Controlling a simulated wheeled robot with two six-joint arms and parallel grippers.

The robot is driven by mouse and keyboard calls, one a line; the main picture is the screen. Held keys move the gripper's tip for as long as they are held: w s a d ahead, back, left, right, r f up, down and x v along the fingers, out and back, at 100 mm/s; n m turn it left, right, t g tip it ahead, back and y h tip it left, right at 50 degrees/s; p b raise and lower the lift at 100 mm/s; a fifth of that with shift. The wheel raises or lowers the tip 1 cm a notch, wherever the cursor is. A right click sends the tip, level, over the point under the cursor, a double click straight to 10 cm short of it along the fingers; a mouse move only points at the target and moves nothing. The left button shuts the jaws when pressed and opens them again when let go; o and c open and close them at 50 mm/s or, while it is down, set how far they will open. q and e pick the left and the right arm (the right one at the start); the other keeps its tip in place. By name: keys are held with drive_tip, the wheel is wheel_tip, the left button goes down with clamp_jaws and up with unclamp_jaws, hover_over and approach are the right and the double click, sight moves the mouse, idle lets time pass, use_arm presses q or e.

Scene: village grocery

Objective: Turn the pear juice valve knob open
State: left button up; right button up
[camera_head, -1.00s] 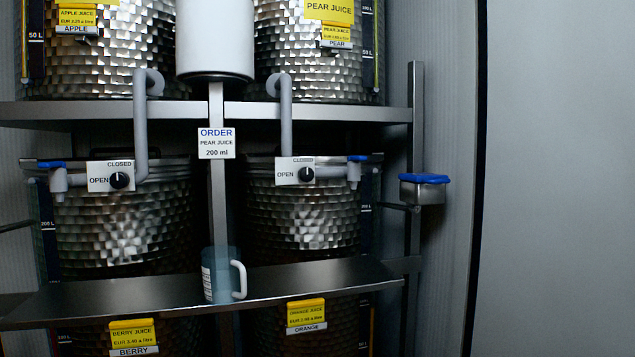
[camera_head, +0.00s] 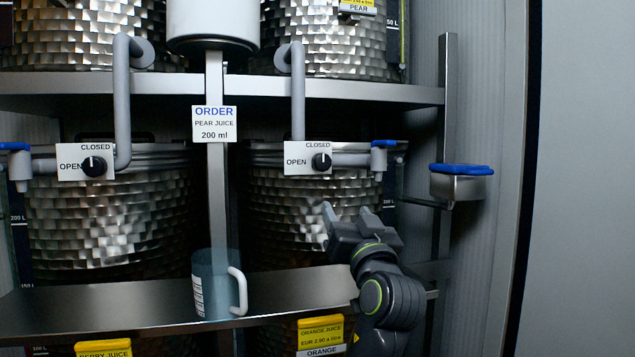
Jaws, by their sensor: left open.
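The pear juice valve knob (camera_head: 321,161) is black and round, on a white plate (camera_head: 303,158) marked OPEN at left and CLOSED on top. Its pale pointer mark is small and seems to point up toward CLOSED. The pipe (camera_head: 298,95) above it comes down from the upper right tank labelled PEAR. My left gripper (camera_head: 349,213) is open and empty, below and slightly right of the knob, in front of the lower right tank, not touching the knob. My right gripper is out of view.
A second knob (camera_head: 94,166) sits on the left pipe. A translucent measuring jug (camera_head: 212,284) with a white handle stands on the metal shelf (camera_head: 120,300). A blue-rimmed metal holder (camera_head: 460,183) is at right. An order sign (camera_head: 214,124) reads PEAR JUICE 200 ml.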

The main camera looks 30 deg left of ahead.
use_arm(q)
drive_tip(key=a, duration=0.1)
drive_tip(key=p, duration=0.6)
approach(323, 164)
drive_tip(key=x, duration=0.8)
drive_tip(key=shift+w+a+r, duration=0.1)
drive_tip(key=shift+w+a, duration=0.25)
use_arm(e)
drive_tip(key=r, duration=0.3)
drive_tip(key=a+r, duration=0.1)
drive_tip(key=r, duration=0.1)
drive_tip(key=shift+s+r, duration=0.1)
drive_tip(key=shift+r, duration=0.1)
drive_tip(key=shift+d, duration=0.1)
